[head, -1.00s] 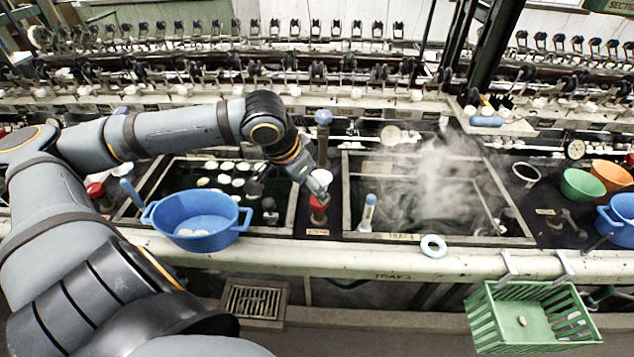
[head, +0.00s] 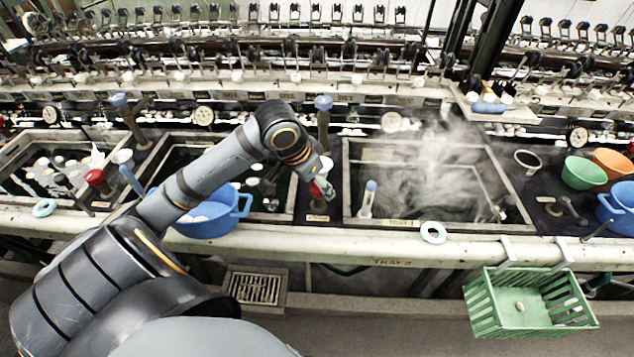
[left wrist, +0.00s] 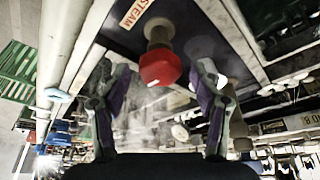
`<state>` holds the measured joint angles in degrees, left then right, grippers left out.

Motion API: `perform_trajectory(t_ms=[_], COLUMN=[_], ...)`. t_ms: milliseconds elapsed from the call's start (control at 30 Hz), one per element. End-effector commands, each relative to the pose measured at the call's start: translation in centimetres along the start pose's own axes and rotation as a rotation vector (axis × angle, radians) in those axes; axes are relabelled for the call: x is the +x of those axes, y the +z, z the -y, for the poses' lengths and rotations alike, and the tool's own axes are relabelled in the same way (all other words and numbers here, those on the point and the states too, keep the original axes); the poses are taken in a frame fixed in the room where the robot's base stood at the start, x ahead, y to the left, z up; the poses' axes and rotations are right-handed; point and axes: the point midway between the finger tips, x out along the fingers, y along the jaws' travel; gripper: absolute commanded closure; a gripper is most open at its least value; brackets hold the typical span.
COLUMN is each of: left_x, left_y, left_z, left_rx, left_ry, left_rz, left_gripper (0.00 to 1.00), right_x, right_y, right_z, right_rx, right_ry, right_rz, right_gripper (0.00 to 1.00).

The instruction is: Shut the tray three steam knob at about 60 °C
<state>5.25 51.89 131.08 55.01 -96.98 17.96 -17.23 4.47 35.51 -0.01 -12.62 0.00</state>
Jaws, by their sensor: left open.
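The red steam knob (head: 318,204) stands on the dark panel left of the steaming tray three basin (head: 347,180). In the left wrist view the red knob (left wrist: 160,67) sits near the middle, beside a STEAM label (left wrist: 137,12). My left gripper (head: 322,180) is at the knob and partly covers it in the head view. In the left wrist view my left gripper (left wrist: 160,90) is open, with one finger to each side of the knob and gaps between. A dial gauge (head: 392,122) stands behind the basin; its reading is too small to tell. My right gripper is out of view.
A blue-topped thermometer (head: 367,198) stands in tray three's near left corner. A blue-topped post (head: 323,104) rises behind the knob. A blue basin (head: 207,228) sits left, partly behind my arm. A white ring (head: 433,232) lies on the front rail; a green crate (head: 480,308) hangs below.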

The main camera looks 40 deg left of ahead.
Motion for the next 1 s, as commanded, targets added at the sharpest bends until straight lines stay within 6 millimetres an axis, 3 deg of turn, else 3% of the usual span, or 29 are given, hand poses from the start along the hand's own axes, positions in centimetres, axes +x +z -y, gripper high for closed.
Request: perform_trajectory(t_ms=[67, 467, 733, 1000], left_x=[0.0, 0.0, -0.2, -0.5], left_y=[0.0, 0.0, -0.1, -0.2], left_z=[0.0, 0.0, 0.1, 0.2], left_rx=[0.0, 0.0, 0.024, 0.162], left_ry=[0.0, 0.0, 0.009, 0.07], left_rz=[0.0, -0.001, 0.001, 0.003], left_gripper=[0.35, 0.88, 0.9, 0.9], right_x=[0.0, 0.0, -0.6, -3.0], right_y=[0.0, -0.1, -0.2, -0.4], right_z=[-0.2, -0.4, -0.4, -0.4], right_rx=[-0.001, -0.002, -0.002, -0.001], right_ry=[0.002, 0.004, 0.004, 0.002], right_rz=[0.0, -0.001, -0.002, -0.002], right_gripper=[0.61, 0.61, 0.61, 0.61])
